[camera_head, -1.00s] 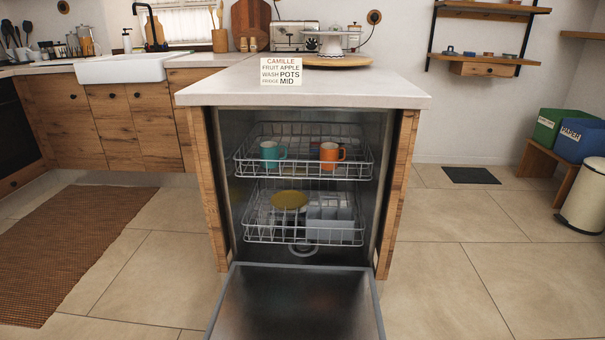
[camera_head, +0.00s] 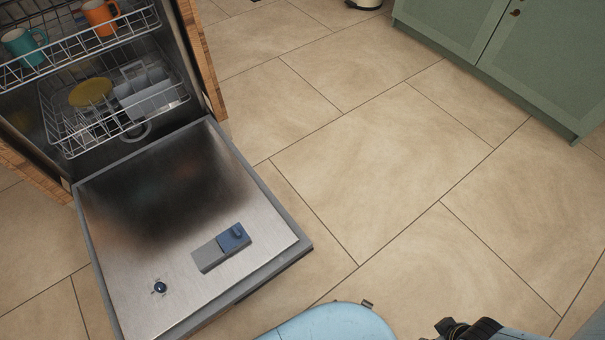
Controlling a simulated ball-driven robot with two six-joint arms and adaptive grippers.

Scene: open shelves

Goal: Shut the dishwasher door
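The dishwasher door (camera_head: 165,190) is folded down flat, its steel inner face up, with a detergent compartment (camera_head: 221,248) and a small round dark fitting (camera_head: 160,287) on it. The dishwasher (camera_head: 50,130) is open at the upper left. Its upper rack (camera_head: 80,43) holds a teal mug (camera_head: 24,45) and an orange mug (camera_head: 101,17). Its lower rack (camera_head: 75,131) holds a yellow plate (camera_head: 91,92) and a grey cutlery basket (camera_head: 145,97). A dark part of my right arm shows at the bottom right edge. Neither gripper's fingers can be made out.
Bare tiled floor (camera_head: 370,150) is clear to the right of the door. A green cabinet (camera_head: 510,60) stands at the upper right. The base of a bin (camera_head: 363,4) shows at the top edge. My own light-blue base is at the bottom middle.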

